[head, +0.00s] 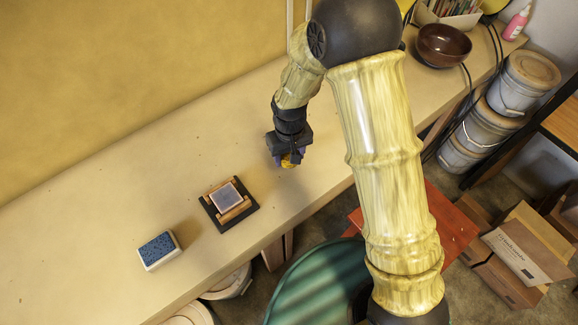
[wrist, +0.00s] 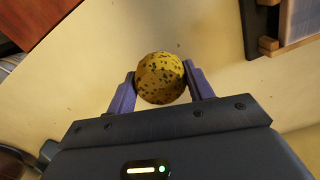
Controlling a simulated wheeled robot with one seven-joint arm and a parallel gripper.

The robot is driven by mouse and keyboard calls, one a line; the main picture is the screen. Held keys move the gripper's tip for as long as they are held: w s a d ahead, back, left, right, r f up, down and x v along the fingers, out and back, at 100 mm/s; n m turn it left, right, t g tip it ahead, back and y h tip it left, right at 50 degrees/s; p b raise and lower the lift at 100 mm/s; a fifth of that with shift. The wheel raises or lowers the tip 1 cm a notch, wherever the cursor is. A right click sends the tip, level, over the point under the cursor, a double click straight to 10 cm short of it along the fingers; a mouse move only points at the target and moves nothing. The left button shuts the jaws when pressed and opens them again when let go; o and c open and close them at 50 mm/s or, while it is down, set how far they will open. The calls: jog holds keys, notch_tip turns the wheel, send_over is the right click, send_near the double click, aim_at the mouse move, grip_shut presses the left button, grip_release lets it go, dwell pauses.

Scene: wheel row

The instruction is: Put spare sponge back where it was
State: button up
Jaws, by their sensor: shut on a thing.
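My gripper (head: 287,153) is over the pale bench top, right of the dark frame. Its two purple fingers (wrist: 160,88) are shut on a round yellow sponge (wrist: 160,72) with dark spots. A little of this sponge shows below the gripper in the head view (head: 289,162). A blue speckled sponge block (head: 158,246) with a white lower part lies on the bench at the left. I cannot tell from the pictures which of the two is the spare, or whether the held one touches the bench.
A dark frame (head: 216,221) with wooden bars and a pale square block (head: 226,195) sits between the blue sponge and my gripper. A brown bowl (head: 443,45) stands at the far right end of the bench (head: 110,190). The bench around my gripper is clear.

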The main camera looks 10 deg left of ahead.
aim_at(289, 173)
jog(key=shift+f, duration=0.95)
jog(key=shift+f+p, duration=0.3)
jog(key=shift+f, duration=1.8)
jog(key=shift+f, duration=0.15)
jog(key=o, duration=0.9)
